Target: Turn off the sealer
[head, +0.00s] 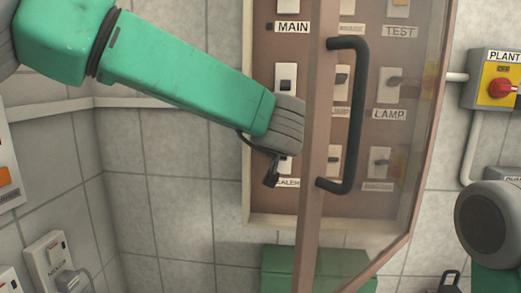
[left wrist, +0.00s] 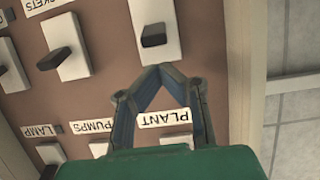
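The sealer switch is a white plate with a dark lever, seen upside down at the top of the left wrist view (left wrist: 153,35). My left gripper (head: 271,178) is in front of the panel by that label. In the left wrist view its blue fingers (left wrist: 160,70) meet at the tips with nothing between them, and the tips appear just below the lever. I cannot tell whether they touch it. My right gripper (head: 449,280) is low at the right, its fingertips together.
The brown switch panel (head: 330,75) has several labelled switches, with a PLANT label (left wrist: 165,118) near my fingers. A clear cabinet door with a brown frame (head: 312,130) and black handle (head: 355,120) stands open beside my gripper. A red rotary switch (head: 502,88) is at the right.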

